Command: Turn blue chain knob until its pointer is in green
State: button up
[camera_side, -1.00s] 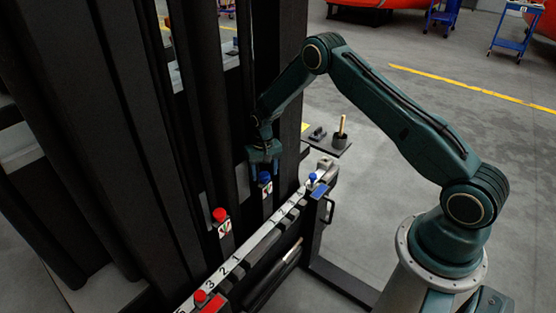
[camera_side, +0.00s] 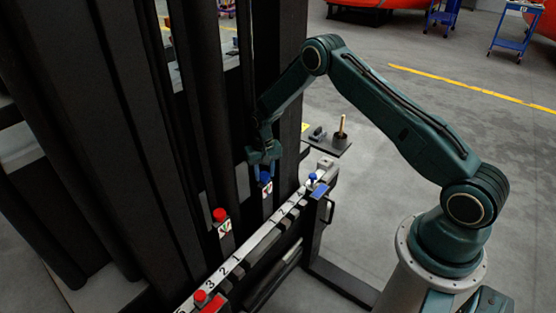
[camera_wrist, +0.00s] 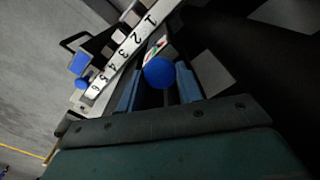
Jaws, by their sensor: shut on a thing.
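The blue chain knob (camera_side: 265,177) is a round blue knob low on a dark upright post in the side view. My gripper (camera_side: 264,168) comes down on it from above. In the wrist view the knob's blue ball (camera_wrist: 159,72) sits between the two blue fingers of my gripper (camera_wrist: 160,82), which is shut on the knob. A small dial plate with red and green marks (camera_wrist: 152,50) shows just beyond the ball. The pointer is too small and hidden to read.
A white numbered rail (camera_side: 255,243) runs below the posts. It carries another blue knob (camera_side: 312,177) with a blue block (camera_side: 319,192), and a red knob (camera_side: 200,296). A second red knob (camera_side: 219,215) stands on a neighbouring post. Dark posts crowd the left; open floor lies right.

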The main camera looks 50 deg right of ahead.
jog(key=m, duration=0.4)
jog(key=shift+m, duration=0.4)
jog(key=m, duration=1)
jog(key=shift+m, duration=0.4)
jog(key=m, duration=0.4)
jog(key=shift+m, duration=0.4)
jog(key=o, duration=1)
